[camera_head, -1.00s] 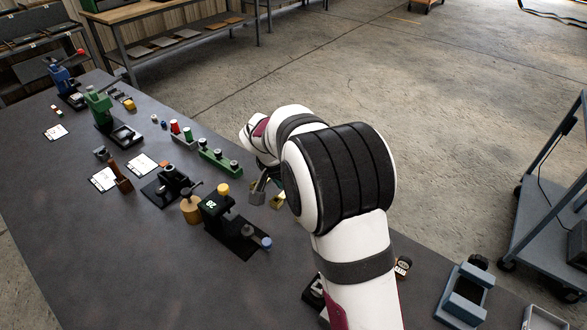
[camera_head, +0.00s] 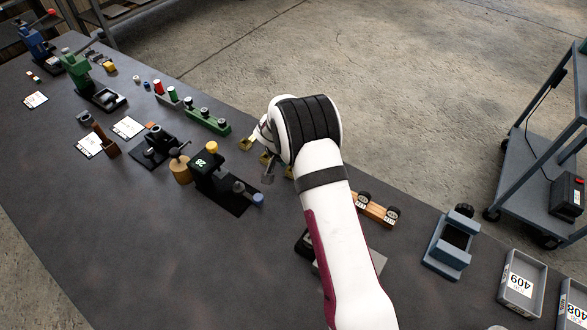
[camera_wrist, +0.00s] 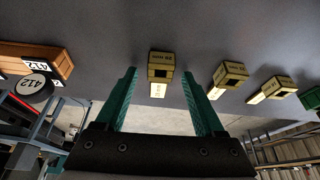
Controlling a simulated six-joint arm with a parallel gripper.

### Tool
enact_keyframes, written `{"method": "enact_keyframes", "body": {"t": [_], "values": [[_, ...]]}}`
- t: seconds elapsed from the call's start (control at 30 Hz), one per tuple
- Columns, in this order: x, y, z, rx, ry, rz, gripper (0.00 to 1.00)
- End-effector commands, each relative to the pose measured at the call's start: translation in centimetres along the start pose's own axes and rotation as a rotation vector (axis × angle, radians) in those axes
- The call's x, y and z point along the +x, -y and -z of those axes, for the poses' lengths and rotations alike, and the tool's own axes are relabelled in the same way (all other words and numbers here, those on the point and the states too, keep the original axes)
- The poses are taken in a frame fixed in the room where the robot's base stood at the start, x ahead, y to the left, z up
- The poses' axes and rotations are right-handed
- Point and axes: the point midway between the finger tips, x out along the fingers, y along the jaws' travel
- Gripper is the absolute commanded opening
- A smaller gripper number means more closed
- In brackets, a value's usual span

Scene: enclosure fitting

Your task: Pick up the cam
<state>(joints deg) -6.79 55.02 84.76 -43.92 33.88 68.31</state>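I cannot tell for sure which part is the cam. Several small brass-coloured blocks with printed labels stand in a row; one block (camera_wrist: 160,68) is centred ahead between my fingers in the wrist view, with two more blocks (camera_wrist: 229,74) (camera_wrist: 270,88) to its right. In the head view, a brass block (camera_head: 246,143) shows beside my wrist and others are partly hidden by it. My gripper (camera_wrist: 159,78) has its teal fingers spread apart, with nothing held between them. It is short of the centred block. In the head view my arm hides most of the gripper.
A wooden rack (camera_head: 375,208) with black round pieces marked 412 is right of my arm. A blue-grey fixture (camera_head: 449,242) and grey bins (camera_head: 522,283) stand farther right. A black stand marked 26 (camera_head: 205,165) and a green holder (camera_head: 207,121) are left.

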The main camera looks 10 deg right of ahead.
Motion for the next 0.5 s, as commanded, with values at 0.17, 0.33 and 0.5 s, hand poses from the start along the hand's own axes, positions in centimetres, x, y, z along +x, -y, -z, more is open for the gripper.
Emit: {"method": "enact_keyframes", "body": {"t": [0.17, 0.33, 0.5], "values": [[-0.03, -0.01, -0.01, 0.0, 0.0, 0.0, 0.36], [-0.04, -0.01, -0.01, 0.0, 0.0, 0.0, 0.06], [-0.05, 0.0, 0.0, 0.0, 0.0, 0.0, 0.0]]}}
